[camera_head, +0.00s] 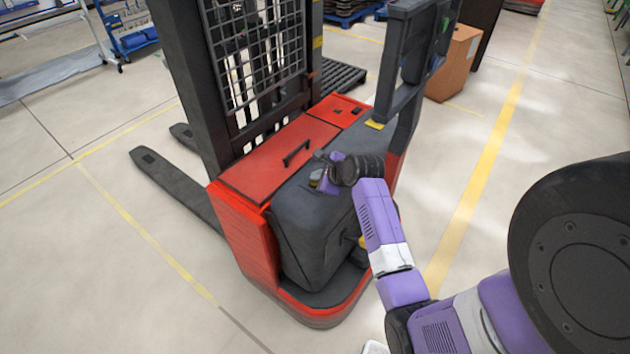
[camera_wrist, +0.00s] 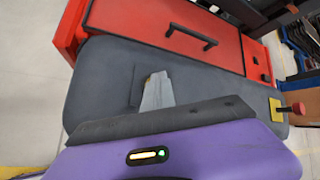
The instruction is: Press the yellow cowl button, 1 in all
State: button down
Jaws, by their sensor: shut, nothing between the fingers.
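My gripper (camera_head: 317,178) is shut and empty. It is over the dark grey cowl (camera_head: 305,222) of a red pallet stacker, close to the cowl's top. In the wrist view, the grey fingertips (camera_wrist: 156,84) point at a darker patch on the cowl (camera_wrist: 105,75), below the red lid. I cannot tell whether they touch it.
The red lid (camera_head: 280,158) has a raised black handle (camera_wrist: 191,38). The dark mast (camera_head: 188,75) stands behind. Open floor (camera_head: 100,270) lies left.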

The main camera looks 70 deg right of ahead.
jog(key=shift+r+p, duration=0.8)
jog(key=shift+p, duration=0.3)
notch_tip(320, 180, up, 2)
jog(key=shift+r+p, duration=0.15)
jog(key=shift+p, duration=0.35)
jog(key=shift+r, duration=1.35)
